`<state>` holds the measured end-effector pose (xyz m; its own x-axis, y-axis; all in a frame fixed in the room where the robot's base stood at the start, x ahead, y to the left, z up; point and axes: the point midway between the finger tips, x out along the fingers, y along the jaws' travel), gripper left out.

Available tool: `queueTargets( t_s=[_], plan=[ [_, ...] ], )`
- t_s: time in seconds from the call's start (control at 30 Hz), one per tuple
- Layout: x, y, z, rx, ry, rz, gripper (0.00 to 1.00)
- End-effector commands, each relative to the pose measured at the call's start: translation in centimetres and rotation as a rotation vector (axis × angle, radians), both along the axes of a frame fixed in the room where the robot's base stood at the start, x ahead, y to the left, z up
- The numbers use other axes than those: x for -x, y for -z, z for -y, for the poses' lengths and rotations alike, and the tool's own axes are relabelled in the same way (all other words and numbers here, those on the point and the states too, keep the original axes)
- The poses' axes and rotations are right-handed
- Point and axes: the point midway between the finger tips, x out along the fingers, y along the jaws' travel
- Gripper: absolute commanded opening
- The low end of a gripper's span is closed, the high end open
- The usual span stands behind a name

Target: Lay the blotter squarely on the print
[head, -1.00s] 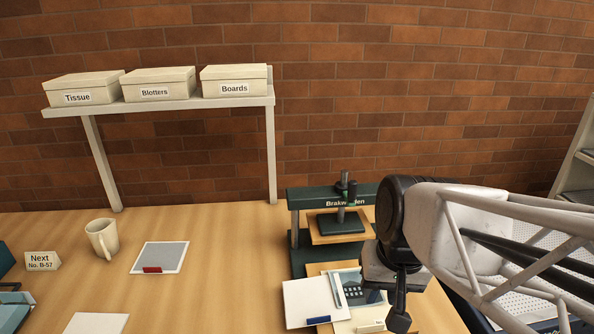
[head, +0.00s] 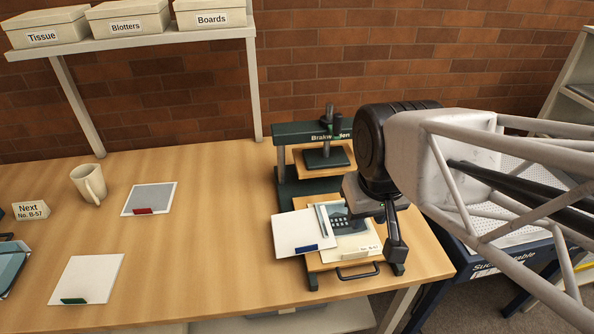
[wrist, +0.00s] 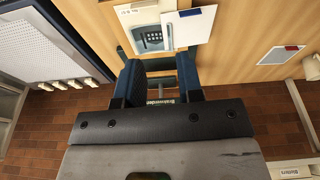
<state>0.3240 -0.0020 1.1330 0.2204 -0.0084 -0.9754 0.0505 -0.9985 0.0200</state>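The print (head: 340,217), with a dark bluish picture, lies on the wooden board (head: 345,264) pulled out from the press. A white sheet with a blue tab (head: 296,235), which looks like the blotter, lies off to the print's left; it covers only its left side and sticks out past the board. The wrist view also shows the print (wrist: 148,19) and this sheet (wrist: 195,27). My gripper (head: 390,250) is to the right of the print in the head view. Its blue fingers (wrist: 161,70) are apart in the wrist view, with nothing between them.
The green press (head: 325,158) stands behind the print. A white sheet with a green tab (head: 90,277), a grey sheet with a red tab (head: 150,197) and a mug (head: 89,183) are on the left. A blue-framed table (head: 490,256) is at the right. Bare tabletop (head: 215,225) separates the sheets.

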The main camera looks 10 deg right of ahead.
Motion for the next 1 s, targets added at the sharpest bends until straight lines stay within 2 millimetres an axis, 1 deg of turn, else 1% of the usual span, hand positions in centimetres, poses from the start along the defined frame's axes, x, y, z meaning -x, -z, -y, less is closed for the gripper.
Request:
queueTargets(
  t_s=[0.23, 0.47, 0.7, 1.0],
  plan=[
    [-2.5, 1.9, -0.8, 0.037, -0.208, -0.035, 0.34],
    [-5.5, 4.7, -2.0, 0.079, -0.487, -0.078, 0.34],
    [-8.4, 8.2, -3.4, 0.115, -0.788, -0.116, 0.34],
    [-11.4, 13.1, -5.4, 0.146, -1.163, -0.159, 0.34]
  ],
)
